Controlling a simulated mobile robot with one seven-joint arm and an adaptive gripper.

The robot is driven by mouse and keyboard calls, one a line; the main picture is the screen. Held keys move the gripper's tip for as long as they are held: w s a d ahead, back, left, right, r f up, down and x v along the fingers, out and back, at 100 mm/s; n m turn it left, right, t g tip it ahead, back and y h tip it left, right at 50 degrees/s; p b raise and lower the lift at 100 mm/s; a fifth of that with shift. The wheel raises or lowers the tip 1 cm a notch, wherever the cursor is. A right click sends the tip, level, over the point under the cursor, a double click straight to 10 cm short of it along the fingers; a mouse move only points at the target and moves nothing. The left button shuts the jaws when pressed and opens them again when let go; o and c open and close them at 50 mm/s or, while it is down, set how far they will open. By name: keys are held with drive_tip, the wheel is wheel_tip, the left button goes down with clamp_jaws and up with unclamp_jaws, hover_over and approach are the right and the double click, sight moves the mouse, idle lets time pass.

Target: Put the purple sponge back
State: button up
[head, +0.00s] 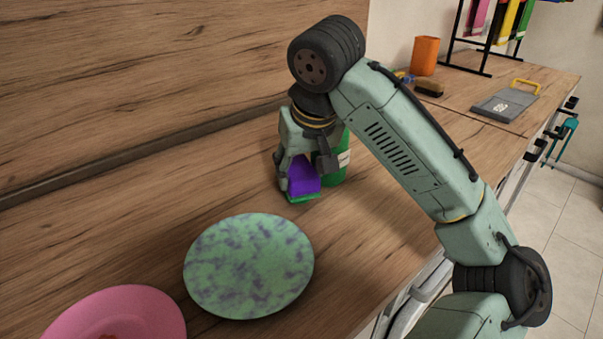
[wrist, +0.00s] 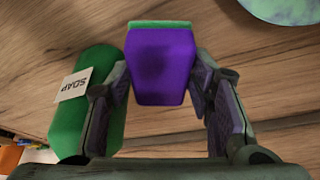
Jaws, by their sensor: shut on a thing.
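The purple sponge (head: 303,177) with a green layer at its lower end is between the fingers of my gripper (head: 307,168). My gripper is shut on it. The sponge also shows in the wrist view (wrist: 162,68), with both fingers of my gripper (wrist: 162,85) against its sides. In the head view its green end is at or just above the wooden counter; I cannot tell whether it touches.
A green soap bottle (wrist: 85,105) with a white label stands close beside the sponge, partly behind my gripper in the head view (head: 338,170). A mottled green plate (head: 248,265) and a pink plate (head: 120,315) lie nearer. An orange cup (head: 425,56) stands far back.

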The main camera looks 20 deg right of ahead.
drive_tip(key=shift+f, duration=0.85)
drive_tip(key=shift+f, duration=0.1)
drive_tip(key=shift+f, duration=0.15)
drive_tip(key=o, duration=1)
drive_tip(key=shift+o, duration=0.2)
drive_tip(key=shift+r, duration=0.3)
drive_tip(key=v, duration=1.2)
drive_tip(key=shift+b, duration=0.35)
